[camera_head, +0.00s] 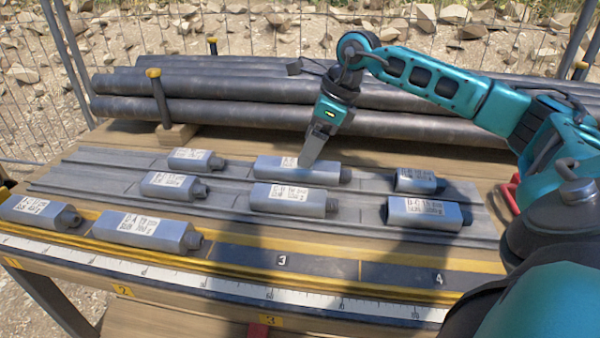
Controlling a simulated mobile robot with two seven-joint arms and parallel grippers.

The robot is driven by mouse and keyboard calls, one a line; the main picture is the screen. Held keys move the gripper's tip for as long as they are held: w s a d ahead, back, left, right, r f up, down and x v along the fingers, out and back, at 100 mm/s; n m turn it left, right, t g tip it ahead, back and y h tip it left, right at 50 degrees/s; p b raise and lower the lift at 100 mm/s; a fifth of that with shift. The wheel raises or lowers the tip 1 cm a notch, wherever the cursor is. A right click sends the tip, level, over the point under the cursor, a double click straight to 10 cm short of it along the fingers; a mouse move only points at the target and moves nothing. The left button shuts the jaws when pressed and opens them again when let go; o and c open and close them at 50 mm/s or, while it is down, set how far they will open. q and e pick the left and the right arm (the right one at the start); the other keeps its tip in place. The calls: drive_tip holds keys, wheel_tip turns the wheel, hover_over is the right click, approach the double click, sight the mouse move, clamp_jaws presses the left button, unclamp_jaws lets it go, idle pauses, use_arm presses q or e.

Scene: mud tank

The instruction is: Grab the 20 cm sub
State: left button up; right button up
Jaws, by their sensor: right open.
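Several grey metal subs with white printed labels lie on their sides on a ribbed grey rack (110,160). I cannot reliably read their lengths. My right gripper (307,162) points down at the back-row middle sub (268,167), with its fingers in front of the label; I cannot tell whether they touch it. Its jaws are open. Other subs are at back left (190,160), back right (415,181), middle-row left (170,186), centre (292,201) and right (425,213). Two more subs, far left (38,212) and beside it (145,230), lie on the front strip. My left gripper is out of view.
Front slots 3 (282,261) and 4 (420,277) are bare. A white ruler (220,290) runs along the table's front edge. Dark pipes (250,100) lie behind the rack, with a yellow-capped post (158,100) at left. A wire fence stands behind.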

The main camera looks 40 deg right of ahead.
sight(304, 171)
drive_tip(key=b+x, duration=0.1)
drive_tip(key=x, duration=0.4)
drive_tip(key=shift+f, duration=0.1)
drive_tip(key=shift+c, duration=0.5)
drive_tip(key=c, duration=1.5)
drive_tip(key=shift+o, duration=0.2)
drive_tip(key=shift+r, duration=0.2)
